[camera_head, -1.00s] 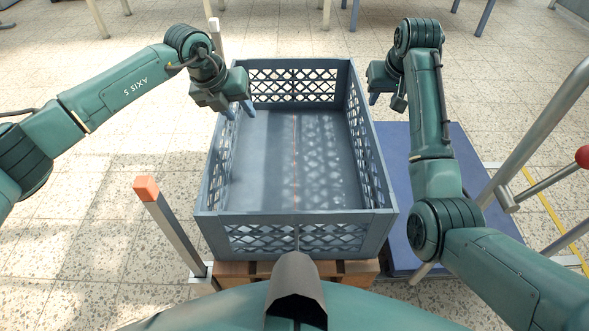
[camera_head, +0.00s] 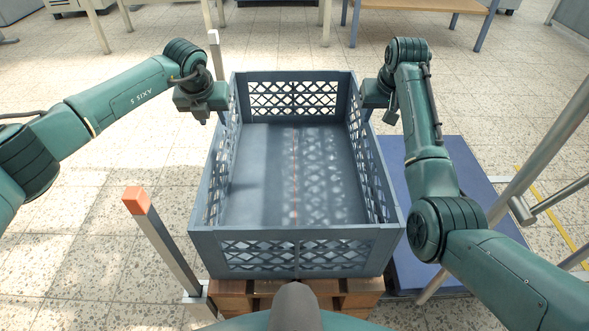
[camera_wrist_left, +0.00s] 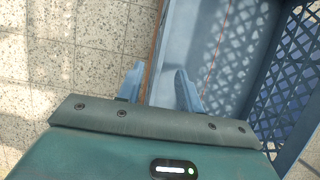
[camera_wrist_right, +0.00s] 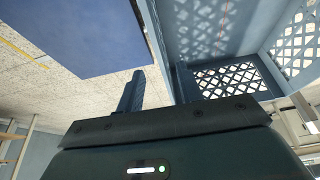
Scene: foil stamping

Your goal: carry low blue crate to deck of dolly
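The low blue crate (camera_head: 296,239) is a grey-blue, lattice-sided box, empty inside, upright on a wooden stand in the head view. My left gripper (camera_head: 219,112) is at its left wall toward the far end. In the left wrist view, its two fingers (camera_wrist_left: 160,92) straddle the wall rim and look apart. My right gripper (camera_head: 371,110) is at the right wall opposite. In the right wrist view its fingers (camera_wrist_right: 157,92) stand either side of the rim, also apart. The dolly's blue deck (camera_head: 470,190) lies low to the right, partly hidden by my right arm; it is bare where visible.
The wooden stand (camera_head: 340,296) is under the crate. An orange-tipped post (camera_head: 160,235) rises at its near left, and a pale-tipped post (camera_head: 215,55) at its far left. Metal handle bars (camera_head: 545,160) stand at the right. Tables (camera_head: 420,8) are far back; open floor lies between.

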